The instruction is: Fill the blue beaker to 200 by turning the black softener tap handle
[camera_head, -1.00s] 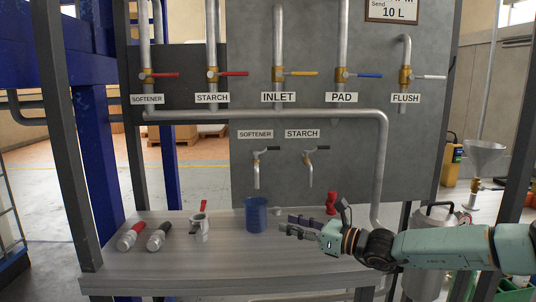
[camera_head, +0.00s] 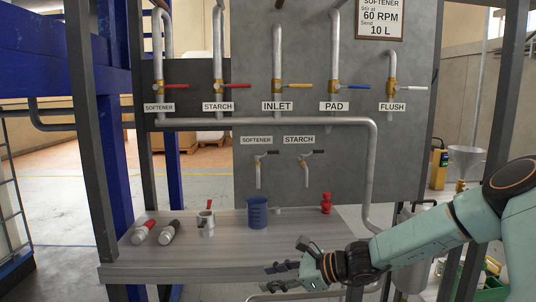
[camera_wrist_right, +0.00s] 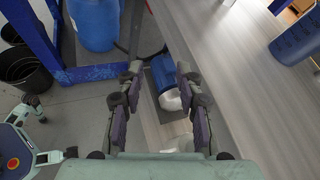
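The blue beaker (camera_head: 257,213) stands upright on the table, below the spout of the lower softener tap (camera_head: 258,172) in the head view. That tap has a short black handle (camera_head: 267,153) pointing right. No liquid stream shows, and the beaker's level cannot be read. My right gripper (camera_head: 277,277) is open and empty at the table's front edge, nearer to me than the beaker and apart from it. In the right wrist view its two fingers (camera_wrist_right: 159,98) are spread, and a blue vessel, probably the beaker (camera_wrist_right: 297,38), is at the upper right. My left gripper is not in view.
A similar starch tap (camera_head: 306,172) is right of the softener tap. A metal jug (camera_head: 206,224), two red- and black-marked cylinders and a red object (camera_head: 326,203) stand or lie on the table (camera_head: 200,255). Its front middle is clear. Coloured-handle valves line the panel above.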

